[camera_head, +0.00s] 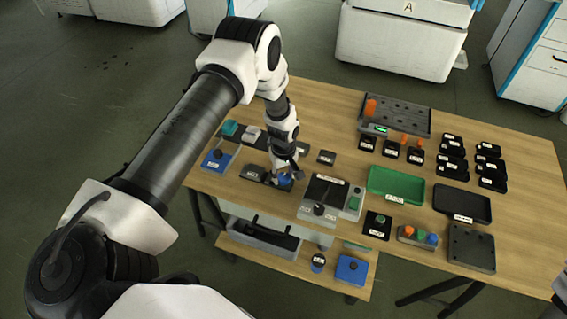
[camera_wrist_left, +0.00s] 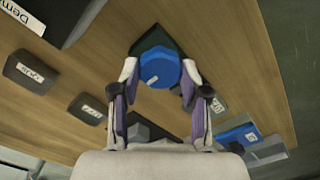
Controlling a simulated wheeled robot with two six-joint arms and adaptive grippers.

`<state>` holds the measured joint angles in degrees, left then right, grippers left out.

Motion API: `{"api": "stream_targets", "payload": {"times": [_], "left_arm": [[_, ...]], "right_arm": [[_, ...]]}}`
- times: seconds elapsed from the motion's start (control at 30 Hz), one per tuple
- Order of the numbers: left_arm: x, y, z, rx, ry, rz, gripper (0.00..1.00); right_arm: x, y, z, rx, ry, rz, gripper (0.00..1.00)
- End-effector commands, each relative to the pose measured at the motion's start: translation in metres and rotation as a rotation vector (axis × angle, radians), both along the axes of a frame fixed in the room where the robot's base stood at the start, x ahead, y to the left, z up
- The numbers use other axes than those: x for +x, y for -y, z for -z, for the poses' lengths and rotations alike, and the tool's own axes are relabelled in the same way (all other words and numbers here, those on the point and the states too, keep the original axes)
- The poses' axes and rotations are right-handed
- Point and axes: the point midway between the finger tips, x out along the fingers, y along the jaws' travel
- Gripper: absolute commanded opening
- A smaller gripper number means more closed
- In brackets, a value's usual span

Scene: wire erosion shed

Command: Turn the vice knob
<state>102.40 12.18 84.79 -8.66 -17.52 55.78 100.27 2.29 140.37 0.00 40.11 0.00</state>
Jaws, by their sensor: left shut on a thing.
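The blue vice knob (camera_head: 285,181) sits at the dark vice (camera_head: 253,173) near the front left of the table. The left wrist view shows the round blue knob (camera_wrist_left: 159,68) large, with a dark green-black base (camera_wrist_left: 152,40) behind it. My left gripper (camera_head: 286,174) reaches down onto the knob from above. In the left wrist view my left gripper (camera_wrist_left: 160,75) has one fingertip on each side of the knob and is shut on it. The gripper partly hides the vice in the head view. My right gripper is not in view.
A grey device (camera_head: 325,193) stands just right of the vice, and a blue block (camera_head: 217,160) to its left. A green tray (camera_head: 396,186), a dark tray (camera_head: 462,204) and several black holders fill the right side. A lower shelf (camera_head: 300,262) juts out in front.

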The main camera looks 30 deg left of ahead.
Motion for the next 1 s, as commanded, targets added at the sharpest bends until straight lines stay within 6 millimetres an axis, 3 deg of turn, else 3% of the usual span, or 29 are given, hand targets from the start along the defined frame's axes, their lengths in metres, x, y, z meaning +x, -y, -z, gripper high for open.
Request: {"api": "stream_targets", "payload": {"times": [0.07, 0.1, 0.17, 0.57, 1.0], "left_arm": [[-0.003, 0.0, 0.002, -0.001, -0.008, -0.001, 0.1], [-0.003, 0.0, 0.002, -0.001, -0.008, -0.001, 0.49], [-0.003, 0.0, 0.002, -0.001, -0.008, -0.001, 0.7], [0.0, 0.0, -0.007, -0.001, -0.001, 0.0, 0.7], [0.0, 0.0, -0.104, 0.0, -0.001, 0.0, 0.7]], "right_arm": [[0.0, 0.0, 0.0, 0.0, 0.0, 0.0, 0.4], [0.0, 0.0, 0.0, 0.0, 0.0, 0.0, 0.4], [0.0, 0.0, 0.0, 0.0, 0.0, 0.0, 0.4], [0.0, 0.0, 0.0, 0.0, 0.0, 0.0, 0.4], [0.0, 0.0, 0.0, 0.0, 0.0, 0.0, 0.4]]}}
